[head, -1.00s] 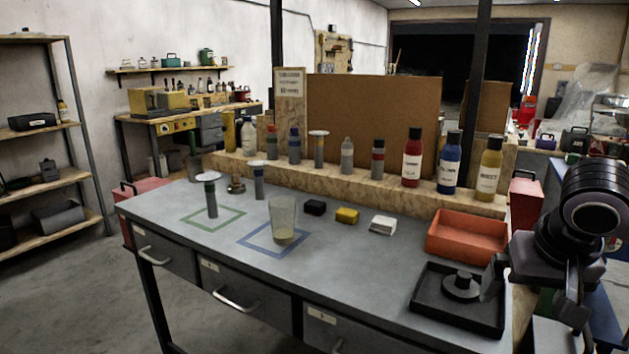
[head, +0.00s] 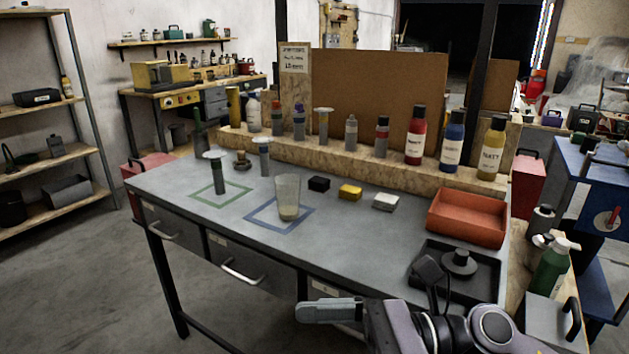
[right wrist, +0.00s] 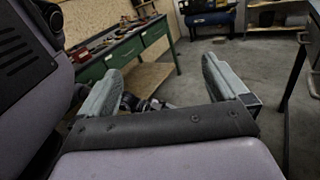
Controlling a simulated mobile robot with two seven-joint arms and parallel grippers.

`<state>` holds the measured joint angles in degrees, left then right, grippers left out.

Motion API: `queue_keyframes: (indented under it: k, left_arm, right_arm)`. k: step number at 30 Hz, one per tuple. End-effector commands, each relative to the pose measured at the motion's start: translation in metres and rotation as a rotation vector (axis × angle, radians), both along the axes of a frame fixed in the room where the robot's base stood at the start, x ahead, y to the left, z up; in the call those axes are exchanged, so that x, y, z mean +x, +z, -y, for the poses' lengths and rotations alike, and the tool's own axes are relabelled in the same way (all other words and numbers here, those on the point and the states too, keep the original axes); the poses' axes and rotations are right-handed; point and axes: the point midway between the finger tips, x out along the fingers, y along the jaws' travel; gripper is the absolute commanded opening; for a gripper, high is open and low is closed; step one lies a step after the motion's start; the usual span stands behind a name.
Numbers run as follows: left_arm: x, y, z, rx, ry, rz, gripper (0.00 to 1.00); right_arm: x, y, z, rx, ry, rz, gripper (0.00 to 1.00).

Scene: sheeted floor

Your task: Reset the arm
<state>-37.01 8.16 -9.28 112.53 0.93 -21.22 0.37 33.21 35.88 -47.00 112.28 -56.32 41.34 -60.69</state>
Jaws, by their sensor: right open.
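My right arm reaches in from the lower right of the head view, low in front of the workbench (head: 330,240). Its gripper (head: 312,312) points left, beside the bench's front edge and drawers. In the right wrist view the two grey fingers of this gripper (right wrist: 160,70) stand wide apart with nothing between them. Beyond them are the floor and a green bench (right wrist: 125,60). My left arm and gripper are in neither view.
On the workbench stand a clear cup (head: 288,195) in a blue square, a tube (head: 217,172) at a green square, three small blocks, a red tray (head: 466,217) and a black tray (head: 490,285). Several bottles line the wooden ledge. A blue cart (head: 595,190) stands right.

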Motion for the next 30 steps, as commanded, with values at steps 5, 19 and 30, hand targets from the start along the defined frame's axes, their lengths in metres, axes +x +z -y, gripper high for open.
queue_keyframes:
  k: [5,19,30]
  left_arm:
    - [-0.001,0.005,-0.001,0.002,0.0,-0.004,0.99]
    - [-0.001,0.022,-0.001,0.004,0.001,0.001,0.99]
    - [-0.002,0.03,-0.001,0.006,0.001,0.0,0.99]
  right_arm:
    - [0.022,0.01,0.007,0.295,-0.157,-0.516,1.0]
    - [0.06,-0.125,0.115,1.129,-0.577,-1.892,1.0]
    - [-0.046,-0.276,0.187,-1.669,0.792,2.331,1.0]
